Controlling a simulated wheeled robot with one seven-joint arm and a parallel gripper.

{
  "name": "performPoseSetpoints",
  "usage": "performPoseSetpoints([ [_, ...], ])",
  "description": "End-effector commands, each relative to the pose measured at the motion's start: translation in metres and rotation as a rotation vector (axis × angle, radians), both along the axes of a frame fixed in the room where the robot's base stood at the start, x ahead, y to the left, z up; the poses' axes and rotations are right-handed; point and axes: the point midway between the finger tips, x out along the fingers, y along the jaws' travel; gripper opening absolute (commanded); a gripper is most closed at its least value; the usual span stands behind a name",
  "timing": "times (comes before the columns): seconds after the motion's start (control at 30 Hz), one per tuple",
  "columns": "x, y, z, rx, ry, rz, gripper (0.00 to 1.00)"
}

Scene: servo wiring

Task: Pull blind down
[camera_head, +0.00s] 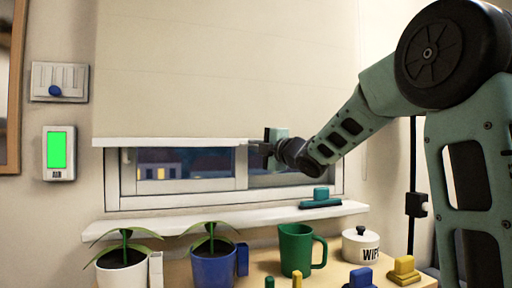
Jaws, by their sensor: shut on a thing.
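The cream blind (230,70) hangs over most of the window and covers its upper part. Its pale bottom bar (170,142) runs across just above the visible strip of glass. My gripper (264,148) is at the right part of the bottom bar and is shut on it. The fingertips are small and dark, and my wrist hides the bar's right end. Below the bar, the window (190,168) shows a dark outdoor scene with houses and a lit pane.
The white sill (190,222) holds a teal block-like thing (320,198). Below stand two potted plants (123,270) (212,266), a green mug (296,250), a white lidded jar (360,246) and several coloured pieces. A green-screened panel (58,152) and a slider switch (59,82) are on the left wall.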

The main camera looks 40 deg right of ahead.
Motion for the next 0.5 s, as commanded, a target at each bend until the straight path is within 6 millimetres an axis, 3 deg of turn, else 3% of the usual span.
performPoseSetpoints([
  [0.03, 0.0, 0.0, -0.027, 0.0, 0.002, 0.0, 0.0],
  [0.3, 0.0, 0.0, -0.092, 0.001, 0.002, 0.001, 0.0],
  [0.5, 0.0, 0.001, -0.129, 0.001, 0.001, 0.002, 0.0],
])
